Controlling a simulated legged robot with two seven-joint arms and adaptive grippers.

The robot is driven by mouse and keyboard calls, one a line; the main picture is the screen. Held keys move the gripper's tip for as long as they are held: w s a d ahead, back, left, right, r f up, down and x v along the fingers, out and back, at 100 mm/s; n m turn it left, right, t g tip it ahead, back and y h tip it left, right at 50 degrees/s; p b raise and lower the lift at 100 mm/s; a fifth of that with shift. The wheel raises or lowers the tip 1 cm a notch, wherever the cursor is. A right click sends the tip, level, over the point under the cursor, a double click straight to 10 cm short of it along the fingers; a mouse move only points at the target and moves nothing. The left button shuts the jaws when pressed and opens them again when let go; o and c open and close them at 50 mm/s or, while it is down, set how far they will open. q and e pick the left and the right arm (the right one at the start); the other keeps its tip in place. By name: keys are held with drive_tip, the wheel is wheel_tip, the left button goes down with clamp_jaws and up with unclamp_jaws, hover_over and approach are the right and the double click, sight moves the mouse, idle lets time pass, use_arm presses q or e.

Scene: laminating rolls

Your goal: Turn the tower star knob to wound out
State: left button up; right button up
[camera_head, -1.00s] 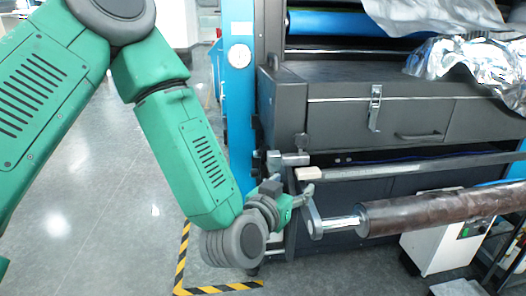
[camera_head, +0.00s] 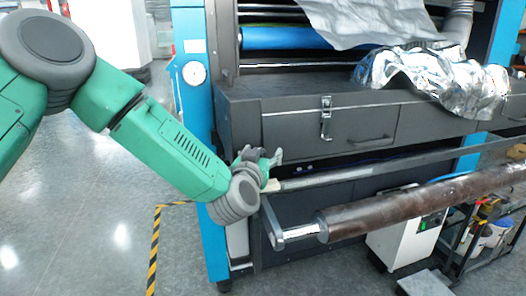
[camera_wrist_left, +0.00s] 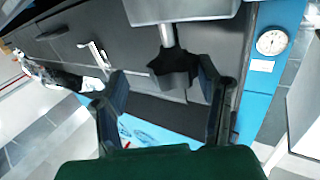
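The dark star knob (camera_wrist_left: 174,68) sits on a short silver shaft below a light grey block (camera_wrist_left: 180,9) in the left wrist view. My left gripper (camera_wrist_left: 162,74) is open, with one finger on each side of the knob. I cannot tell whether either finger touches it. In the head view my left gripper (camera_head: 263,158) is at the machine's left front corner, beside the end of the long grey bar. The knob cannot be made out there. My right gripper is not in view.
The dark roll (camera_head: 420,203) on its arm juts out at right front. A latched drawer (camera_head: 330,126), a blue post with a gauge (camera_head: 194,73) and crumpled foil (camera_head: 440,78) are close by. Grey floor (camera_head: 95,220) is open at left, beyond striped tape.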

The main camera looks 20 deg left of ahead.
use_arm(q)
drive_tip(key=shift+w+a, duration=0.1)
drive_tip(key=shift+w, duration=0.2)
drive_tip(key=shift+a, duration=0.3)
drive_tip(key=shift+a+f, duration=0.15)
drive_tip(key=shift+a, duration=0.7)
drive_tip(key=shift+c, duration=1.2)
drive_tip(key=shift+w, duration=0.1)
drive_tip(key=c, duration=0.7)
drive_tip(key=shift+d, duration=0.4)
drive_tip(key=c, duration=0.3)
drive_tip(key=shift+d, duration=0.4)
drive_tip(key=shift+a, duration=0.45)
drive_tip(key=shift+d, duration=0.1)
